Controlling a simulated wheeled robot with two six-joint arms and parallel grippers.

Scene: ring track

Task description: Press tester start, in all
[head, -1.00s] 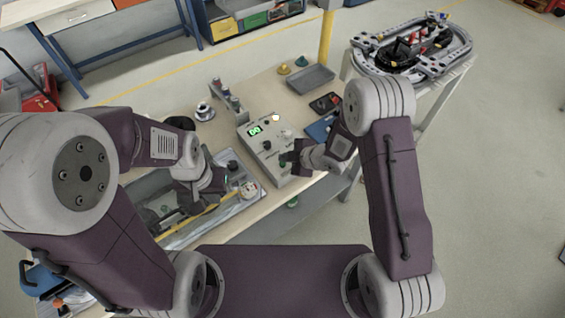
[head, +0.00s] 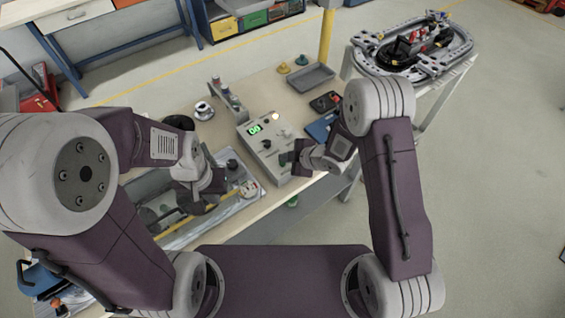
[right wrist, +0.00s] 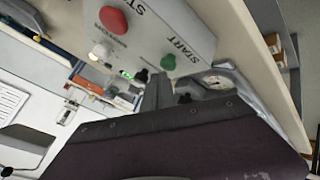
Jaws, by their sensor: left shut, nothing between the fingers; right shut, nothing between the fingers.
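The tester is a pale grey box (head: 262,150) on the bench, with a small lit green display (head: 254,129). In the right wrist view its face shows a red button (right wrist: 113,20) beside STOP lettering and a green button (right wrist: 168,62) beside the START label (right wrist: 182,48). My right gripper (head: 287,160) is shut and empty at the tester's right front edge. Its fingers (right wrist: 155,92) appear just below the green button in the wrist view; I cannot tell whether they touch it. My left gripper (head: 205,202) is shut and empty over the tray at the bench's left.
A grey tray (head: 311,77) and a dark tray (head: 326,103) lie behind and right of the tester. A rack (head: 230,101) stands behind it. A ring track (head: 412,62) sits on a separate table at right. Open floor lies to the right.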

